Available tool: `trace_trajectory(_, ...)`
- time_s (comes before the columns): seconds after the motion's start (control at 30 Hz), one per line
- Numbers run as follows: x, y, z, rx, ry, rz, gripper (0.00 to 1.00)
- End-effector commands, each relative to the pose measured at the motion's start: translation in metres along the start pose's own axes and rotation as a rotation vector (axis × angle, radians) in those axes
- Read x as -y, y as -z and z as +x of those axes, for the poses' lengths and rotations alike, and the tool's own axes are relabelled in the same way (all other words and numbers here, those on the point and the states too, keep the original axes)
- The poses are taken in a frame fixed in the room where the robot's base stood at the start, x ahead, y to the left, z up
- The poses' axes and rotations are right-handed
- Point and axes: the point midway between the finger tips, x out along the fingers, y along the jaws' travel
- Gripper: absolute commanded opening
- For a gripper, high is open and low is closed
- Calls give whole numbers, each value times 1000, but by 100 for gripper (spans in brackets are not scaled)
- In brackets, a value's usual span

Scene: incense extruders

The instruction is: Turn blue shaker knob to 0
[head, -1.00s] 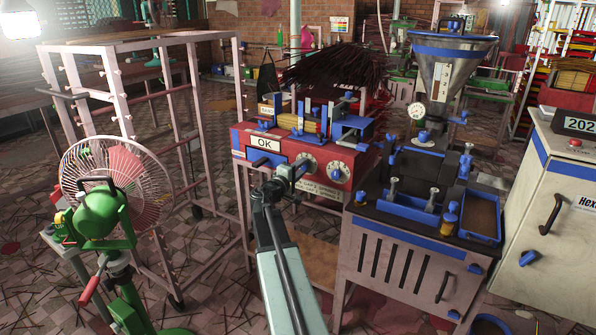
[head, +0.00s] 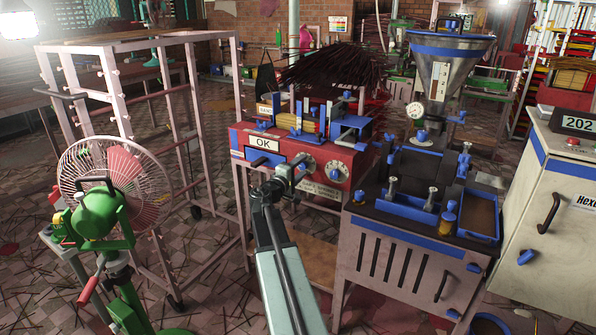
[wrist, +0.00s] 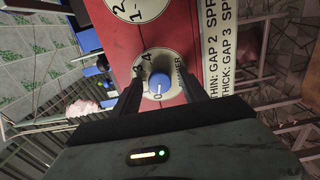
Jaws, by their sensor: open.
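The blue shaker knob (wrist: 159,82) sits on a white numbered dial on a red panel in the wrist view. A pale mark on the knob points down the picture, toward what looks like the 0. The dial's label is partly hidden, with only its end readable. My gripper (wrist: 158,88) is open, with one dark finger on each side of the knob. I cannot tell whether the fingers touch it. In the head view my gripper (head: 297,168) is at the front of the red machine (head: 345,186), by its dials.
A second white dial (wrist: 136,8) lies beyond the knob in the wrist view. The machine carries an OK sign (head: 264,144) and a blue handle. A green fan (head: 100,210) and pink rack (head: 112,75) stand left. A hopper machine (head: 440,85) stands right.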

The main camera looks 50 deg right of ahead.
Motion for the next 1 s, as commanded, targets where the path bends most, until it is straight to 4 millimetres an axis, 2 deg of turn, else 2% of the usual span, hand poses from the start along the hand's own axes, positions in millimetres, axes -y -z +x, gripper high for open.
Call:
trace_trajectory(0.17,0,0,-8,-2,0,0,51)
trace_trajectory(0.5,0,-5,-70,-1,0,0,51)
trace_trajectory(0.57,0,-5,-77,-2,0,0,51)
trace_trajectory(1.0,0,-3,-79,-1,0,0,51)
